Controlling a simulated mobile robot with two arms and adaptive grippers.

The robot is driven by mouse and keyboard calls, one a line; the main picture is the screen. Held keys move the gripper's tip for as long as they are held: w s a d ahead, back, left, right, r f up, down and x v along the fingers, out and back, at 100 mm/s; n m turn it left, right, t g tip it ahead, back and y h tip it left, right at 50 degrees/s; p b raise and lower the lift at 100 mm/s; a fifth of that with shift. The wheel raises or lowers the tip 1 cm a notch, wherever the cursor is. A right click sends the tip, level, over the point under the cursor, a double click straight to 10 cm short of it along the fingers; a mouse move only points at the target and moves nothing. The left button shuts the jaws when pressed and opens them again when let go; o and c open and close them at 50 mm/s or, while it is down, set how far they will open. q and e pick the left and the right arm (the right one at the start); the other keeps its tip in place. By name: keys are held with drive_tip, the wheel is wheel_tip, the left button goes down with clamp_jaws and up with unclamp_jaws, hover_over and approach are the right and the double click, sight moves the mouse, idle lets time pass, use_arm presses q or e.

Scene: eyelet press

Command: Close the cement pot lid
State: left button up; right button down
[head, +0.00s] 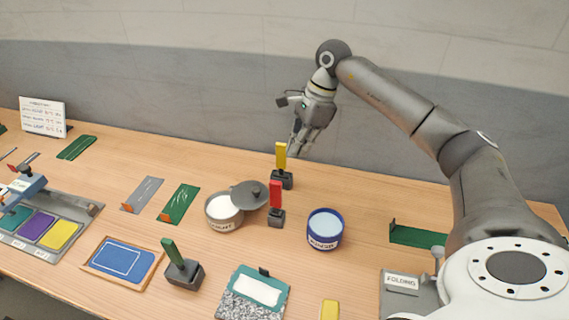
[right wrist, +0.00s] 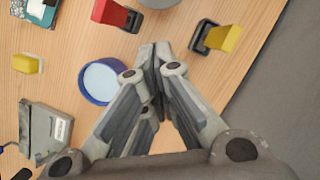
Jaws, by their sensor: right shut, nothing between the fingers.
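The cement pot (head: 224,212) is a grey round pot with white contents, standing mid-table in the head view. Its grey lid (head: 247,192), with a dark knob, is open and leans at the pot's right rim, leaving the contents exposed. My right gripper (head: 297,153) is shut and empty, raised above the back of the table, up and right of the lid. Its closed fingers (right wrist: 157,52) also show in the right wrist view. A grey round edge at the top of that view is cut off, so I cannot tell whether it is the lid. My left gripper is not in view.
A red-handled tool (head: 275,200) and a yellow-handled tool (head: 281,168) stand close right of the lid. A blue pot (head: 325,229) is farther right. A green-handled tool (head: 178,262) stands in front. Flat green (head: 178,204) and grey (head: 142,194) pieces lie left.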

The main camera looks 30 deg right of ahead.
drive_tip(key=p, duration=0.3)
approach(268, 194)
wheel_tip(268, 194, down, 3)
drive_tip(key=d, duration=0.3)
drive_tip(key=shift+w+a+f+p, duration=0.1)
drive_tip(key=shift+a+f+p, duration=0.3)
drive_tip(key=shift+a, duration=0.3)
drive_tip(key=shift+a+f+p, duration=0.25)
drive_tip(key=shift+a+p, duration=0.25)
drive_tip(key=shift+a, duration=0.2)
drive_tip(key=shift+w+a+f+p, duration=0.1)
drive_tip(key=shift+a+f+p, duration=0.3)
drive_tip(key=shift+a, duration=0.35)
drive_tip(key=shift+r, duration=0.1)
